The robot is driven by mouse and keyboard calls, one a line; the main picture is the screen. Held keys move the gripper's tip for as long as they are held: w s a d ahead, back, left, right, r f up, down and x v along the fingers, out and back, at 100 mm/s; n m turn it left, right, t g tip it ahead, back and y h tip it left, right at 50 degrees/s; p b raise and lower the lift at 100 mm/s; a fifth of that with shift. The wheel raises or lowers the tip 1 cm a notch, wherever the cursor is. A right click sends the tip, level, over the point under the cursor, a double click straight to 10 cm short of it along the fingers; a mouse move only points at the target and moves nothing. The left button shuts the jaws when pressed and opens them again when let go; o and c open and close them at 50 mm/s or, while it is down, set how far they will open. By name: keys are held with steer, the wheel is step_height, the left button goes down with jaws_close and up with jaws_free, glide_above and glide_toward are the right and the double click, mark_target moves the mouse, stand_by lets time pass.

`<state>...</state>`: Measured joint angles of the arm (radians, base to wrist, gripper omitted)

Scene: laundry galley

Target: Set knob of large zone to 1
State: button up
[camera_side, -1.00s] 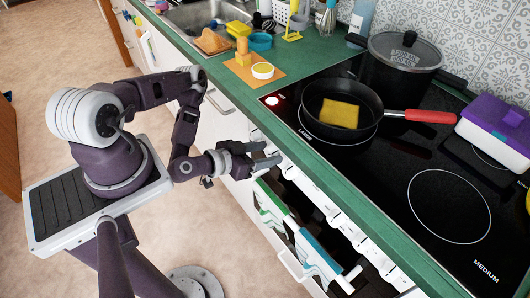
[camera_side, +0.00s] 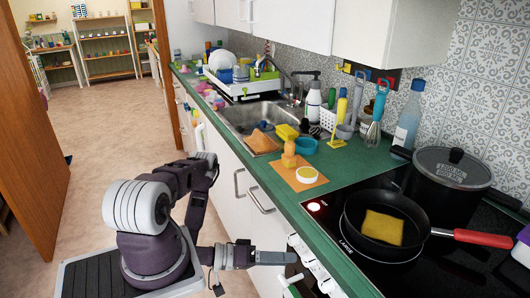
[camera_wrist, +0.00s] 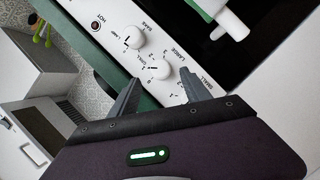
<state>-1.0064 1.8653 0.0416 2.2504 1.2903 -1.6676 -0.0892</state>
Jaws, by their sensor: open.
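My gripper (camera_wrist: 160,78) is open and empty, with its fingers spread in the wrist view. A white knob (camera_wrist: 158,69) on the control panel shows just ahead of the gap between the fingertips. Whether either finger touches it, I cannot tell. A second white knob (camera_wrist: 131,38) sits up and left of it. Small labels, among them LARGE and SMALL, are printed beside the knobs; I cannot tell surely which label goes with which knob. In the side view my gripper (camera_side: 285,257) is at the panel's front, by the row of white knobs (camera_side: 314,266).
A frying pan (camera_side: 385,228) with a yellow sponge (camera_side: 382,228) stands on the zone marked LARGE. A lidded pot (camera_side: 446,188) stands behind it. The green counter edge (camera_side: 290,205) runs above the panel. A white-and-green item (camera_wrist: 222,20) shows beyond the panel.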

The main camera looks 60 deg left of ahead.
steer(key=s+a+f+m+g+y, duration=0.1)
steer(key=a+f+m+g, duration=0.15)
steer(key=a+g, duration=0.2)
steer(key=s+a+f+m+g+y, duration=0.1)
steer(key=a+m+g, duration=0.2)
steer(key=a, duration=0.3)
steer(key=w+a+r+g+y, duration=0.25)
steer(key=a+r+y, duration=0.25)
steer(key=a+r, duration=0.5)
steer(key=w+d+r+y, duration=0.1)
steer(key=d+r, duration=0.1)
steer(key=r, duration=0.5)
steer(key=w+d+r+y, duration=0.1)
steer(key=w+d+r, duration=0.1)
steer(key=r, duration=0.5)
steer(key=s+d+r+h, duration=0.1)
steer(key=s+d+r, duration=0.4)
steer(key=d+r, duration=0.4)
steer(key=shift+s+d+r+t, duration=0.2)
steer(key=shift+s+d+t, duration=0.15)
steer(key=shift+d, duration=0.85)
